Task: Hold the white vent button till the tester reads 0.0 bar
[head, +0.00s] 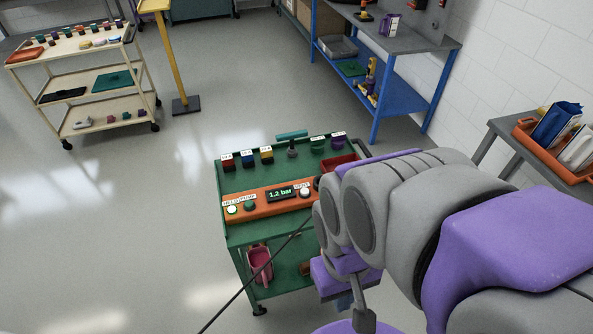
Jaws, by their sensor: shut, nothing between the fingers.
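The tester is an orange panel (268,200) on top of a green cart. Its dark display (282,194) reads 1.2 bar in green. A white vent button (305,193) sits at the right of the display, under a label reading VENT. It looks uncovered, with nothing seen touching it. My grey and purple arm comes in from the right and stands just right of the button in the picture. My gripper's fingertips cannot be made out; the arm's links hide that area.
Another white button (232,209) and a green button (249,205) are at the panel's left end. A pink container (260,265) is below. Open floor lies left.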

